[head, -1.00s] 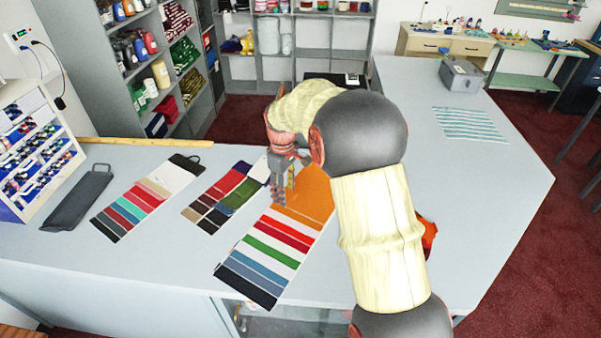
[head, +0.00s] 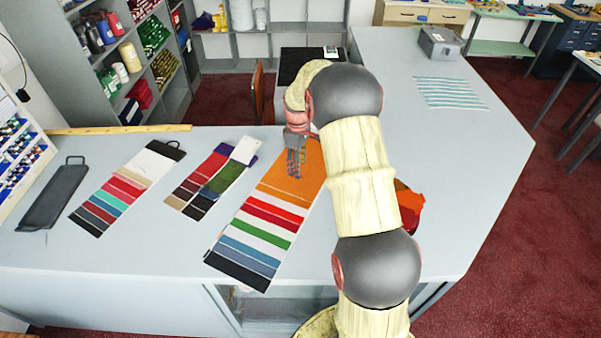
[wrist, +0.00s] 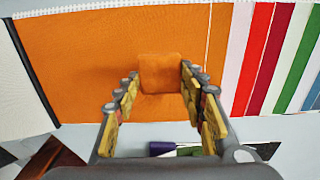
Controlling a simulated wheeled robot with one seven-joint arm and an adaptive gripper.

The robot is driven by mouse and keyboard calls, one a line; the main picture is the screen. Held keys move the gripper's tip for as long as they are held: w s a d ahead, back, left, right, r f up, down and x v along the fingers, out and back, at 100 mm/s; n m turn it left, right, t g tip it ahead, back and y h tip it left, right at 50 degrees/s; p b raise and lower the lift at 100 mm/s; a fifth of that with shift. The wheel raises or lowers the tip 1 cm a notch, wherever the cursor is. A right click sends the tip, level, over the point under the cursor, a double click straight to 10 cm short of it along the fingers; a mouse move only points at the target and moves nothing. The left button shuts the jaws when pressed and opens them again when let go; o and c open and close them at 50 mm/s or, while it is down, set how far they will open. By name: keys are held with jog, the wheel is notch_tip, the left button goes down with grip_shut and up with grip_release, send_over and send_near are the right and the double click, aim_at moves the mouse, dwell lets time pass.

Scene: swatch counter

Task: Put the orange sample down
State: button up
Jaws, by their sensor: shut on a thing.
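The orange sample (wrist: 161,73) is a small orange square between the fingertips of my gripper (wrist: 160,88) in the wrist view. The fingers are shut on it. Below it lies a long striped swatch card (head: 262,227), whose wide far band is a similar orange (wrist: 100,55). In the head view my gripper (head: 294,170) is over that orange band. My fingers hide the sample there. I cannot tell whether the sample touches the card.
Other swatch cards (head: 118,193) (head: 208,185) lie left of the striped card, beside a dark grey board (head: 55,196). A wooden ruler (head: 120,130) lies along the back edge. Bare counter (head: 470,170) is further right.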

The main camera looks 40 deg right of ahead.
aim_at(301, 167)
jog(key=shift+d+f, duration=0.35)
jog(key=shift+f, duration=0.05)
jog(key=shift+d+f, duration=0.2)
jog(key=shift+f, duration=1.5)
jog(key=shift+f, duration=0.1)
jog(key=o, duration=0.8)
